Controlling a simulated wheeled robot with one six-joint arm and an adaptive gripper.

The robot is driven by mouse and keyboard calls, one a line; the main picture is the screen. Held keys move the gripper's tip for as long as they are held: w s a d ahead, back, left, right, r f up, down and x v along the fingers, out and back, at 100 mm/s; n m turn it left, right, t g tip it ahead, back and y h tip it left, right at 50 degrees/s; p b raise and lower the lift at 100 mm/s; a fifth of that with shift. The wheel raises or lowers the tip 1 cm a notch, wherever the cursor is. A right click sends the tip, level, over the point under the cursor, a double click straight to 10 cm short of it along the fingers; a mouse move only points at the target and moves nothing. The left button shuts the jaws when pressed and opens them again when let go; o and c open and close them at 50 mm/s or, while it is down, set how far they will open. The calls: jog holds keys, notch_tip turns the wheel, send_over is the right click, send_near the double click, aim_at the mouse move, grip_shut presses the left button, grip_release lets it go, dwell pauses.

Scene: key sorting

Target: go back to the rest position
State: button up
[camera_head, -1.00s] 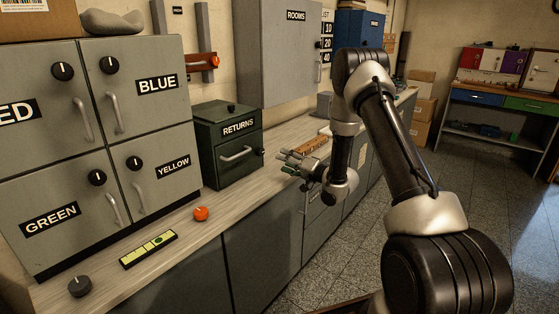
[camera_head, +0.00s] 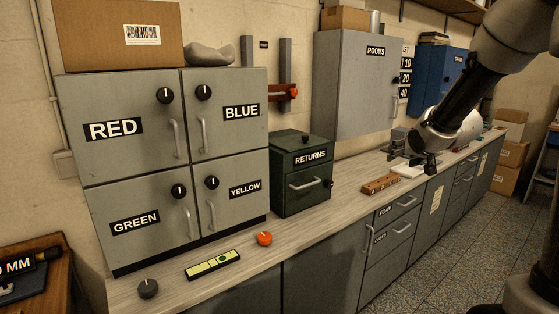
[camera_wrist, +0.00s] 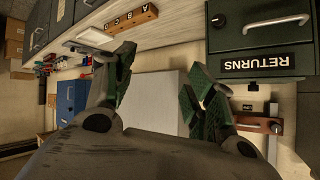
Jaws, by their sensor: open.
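My gripper (camera_head: 422,165) is at the right in the head view, above the counter past the wooden key block, with its dark fingers pointing down and left. In the wrist view my gripper (camera_wrist: 165,88) shows its two green-padded fingers spread apart with nothing between them. The wrist picture is turned about upside down. The green RETURNS box (camera_head: 301,178) stands on the counter left of the gripper, its drawer shut, and it also shows in the wrist view (camera_wrist: 258,40).
The counter (camera_head: 335,203) holds a wooden block (camera_head: 380,184), an orange knob (camera_head: 264,238), a yellow-green level (camera_head: 213,264) and a dark knob (camera_head: 148,288). Grey lockers (camera_head: 230,142) stand at left. A grey ROOMS cabinet (camera_head: 352,85) hangs on the wall behind.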

jog(key=s+a+r+n+g, duration=0.1)
jog(key=s+g, duration=0.2)
jog(key=s, duration=1.5)
jog(key=s+a+r+n+g, duration=0.1)
jog(key=s+g, duration=0.2)
jog(key=s, duration=1.5)
jog(key=shift+s+r+n+g, duration=0.2)
jog(key=shift+s+n+g, duration=0.1)
jog(key=shift+g, duration=0.1)
jog(key=shift+d, duration=0.1)
